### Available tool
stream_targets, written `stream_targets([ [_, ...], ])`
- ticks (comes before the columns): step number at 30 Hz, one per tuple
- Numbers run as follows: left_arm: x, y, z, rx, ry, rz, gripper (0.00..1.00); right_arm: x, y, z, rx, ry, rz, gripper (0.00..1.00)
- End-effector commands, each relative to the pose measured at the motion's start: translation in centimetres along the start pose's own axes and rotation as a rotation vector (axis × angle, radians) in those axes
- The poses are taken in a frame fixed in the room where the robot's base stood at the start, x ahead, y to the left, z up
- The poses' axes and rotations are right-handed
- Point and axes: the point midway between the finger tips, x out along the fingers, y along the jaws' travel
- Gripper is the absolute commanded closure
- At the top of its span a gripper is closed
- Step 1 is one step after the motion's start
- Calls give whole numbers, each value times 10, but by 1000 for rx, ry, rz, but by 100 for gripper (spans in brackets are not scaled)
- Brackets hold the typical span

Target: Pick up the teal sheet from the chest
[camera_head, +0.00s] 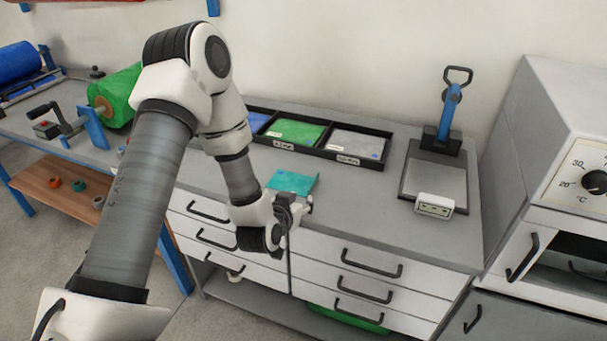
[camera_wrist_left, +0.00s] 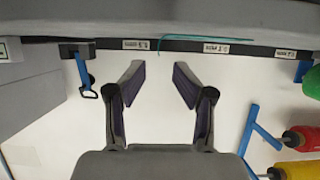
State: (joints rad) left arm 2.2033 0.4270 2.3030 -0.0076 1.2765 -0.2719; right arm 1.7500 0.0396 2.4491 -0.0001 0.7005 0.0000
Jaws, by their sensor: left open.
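The teal sheet (camera_head: 291,182) lies on the grey top of the drawer chest (camera_head: 387,232), near its front edge. Its right end seems a little raised. In the left wrist view the sheet shows nearly edge-on, as a thin teal line (camera_wrist_left: 205,39). My left gripper (camera_head: 293,205) is at the chest's front edge, just in front of the sheet and partly hiding its near side. In the wrist view its two fingers (camera_wrist_left: 156,72) stand apart with nothing between them. My right gripper is in neither view.
Behind the sheet, a black divided tray (camera_head: 323,154) holds blue, green and grey sheets. To the right stand a blue-handled lever tool (camera_head: 449,112) on a plate, a small white display box (camera_head: 435,205) and an oven (camera_head: 570,150). Green and blue rolls are at left.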

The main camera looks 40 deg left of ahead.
Motion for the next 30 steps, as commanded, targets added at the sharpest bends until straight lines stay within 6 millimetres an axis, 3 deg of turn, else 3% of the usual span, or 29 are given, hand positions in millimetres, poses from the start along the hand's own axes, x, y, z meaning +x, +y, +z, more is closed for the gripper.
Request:
stream_targets([
  [3, 13, -5, -15, -3, 43, -13, 65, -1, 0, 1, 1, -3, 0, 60],
  [15, 74, -5, -13, -1, 33, -10, 65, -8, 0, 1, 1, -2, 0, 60],
  [22, 78, -4, -12, -3, 30, -9, 65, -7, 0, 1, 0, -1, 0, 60],
  [23, 78, -4, -12, -3, 30, -9, 72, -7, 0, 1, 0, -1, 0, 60],
  [25, 78, -4, -12, -3, 30, -9, 97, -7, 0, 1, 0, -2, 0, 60],
  [30, 77, -4, -12, -3, 30, -9, 100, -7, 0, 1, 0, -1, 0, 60],
])
